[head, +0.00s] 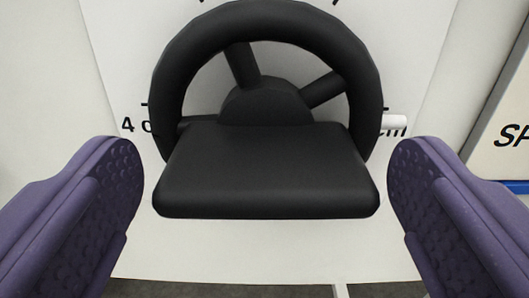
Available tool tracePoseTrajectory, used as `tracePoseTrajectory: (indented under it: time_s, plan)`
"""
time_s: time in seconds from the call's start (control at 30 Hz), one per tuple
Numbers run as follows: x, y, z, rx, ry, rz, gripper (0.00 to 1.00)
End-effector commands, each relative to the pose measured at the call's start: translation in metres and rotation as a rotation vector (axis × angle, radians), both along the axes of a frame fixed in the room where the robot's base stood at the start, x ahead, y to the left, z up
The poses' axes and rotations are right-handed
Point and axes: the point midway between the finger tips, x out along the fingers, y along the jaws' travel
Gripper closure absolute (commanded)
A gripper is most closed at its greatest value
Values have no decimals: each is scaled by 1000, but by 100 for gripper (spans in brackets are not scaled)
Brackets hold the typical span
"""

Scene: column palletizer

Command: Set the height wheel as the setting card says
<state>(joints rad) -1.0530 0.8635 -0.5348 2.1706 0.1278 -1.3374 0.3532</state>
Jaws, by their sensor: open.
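The black height wheel (165,85) is in the middle of the head view, in front of a white dial plate (112,52). Two spokes show at its top and upper right. A black flat grip block (266,175) covers the wheel's lower part. A white peg (395,121) sticks out at the wheel's right rim. The plate carries black marks; "4 c" shows at the left and "cm" at the right, partly hidden. My gripper (265,180) is open, with one purple finger on each side of the block and a gap to it on both sides. I see no setting card that I can read.
A tilted panel with black letters starting "SP" (511,136) and a blue strip (517,187) stands at the right edge. A pale wall is behind on the left. A dark floor strip shows below the plate.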

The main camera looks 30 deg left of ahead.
Motion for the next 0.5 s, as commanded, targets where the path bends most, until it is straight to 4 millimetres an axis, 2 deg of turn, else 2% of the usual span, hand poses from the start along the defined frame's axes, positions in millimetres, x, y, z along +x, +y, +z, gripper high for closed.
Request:
tracePoseTrajectory:
  time_s: [0.13,0.17,0.3,0.4,0.5]
  plan:
    - [0,0,0,0,0,0,4]
    - [0,0,0,0,0,0,9]
    - [0,0,0,0,0,0,41]
    - [0,0,0,0,0,-1,60]
    - [0,0,0,-2,-1,-1,60]
